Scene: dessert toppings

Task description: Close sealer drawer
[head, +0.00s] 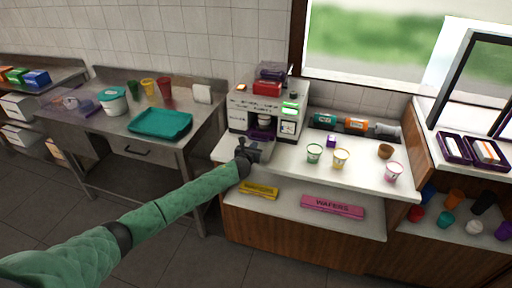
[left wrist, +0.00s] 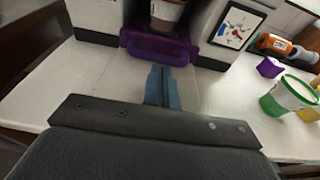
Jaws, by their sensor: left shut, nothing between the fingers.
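The sealer (head: 265,108) is a white and dark machine on the white counter, with labels and a green-lit button on its front. Its purple drawer (left wrist: 158,48) shows low in the front opening in the left wrist view, with a cup (left wrist: 167,14) standing in it. I cannot tell exactly how far the drawer sticks out. My left gripper (head: 249,150) is in front of the sealer at counter height. Its fingers (left wrist: 160,86) are shut and empty, with the tips close to the drawer front; whether they touch is unclear. My right gripper is not in view.
Green (head: 314,153), yellow (head: 340,158) and pink (head: 393,172) cups stand on the counter right of the sealer, beside a small purple box (head: 331,141). A teal tray (head: 160,124) lies on the steel table at left. A pink wafers box (head: 333,206) is on the shelf below.

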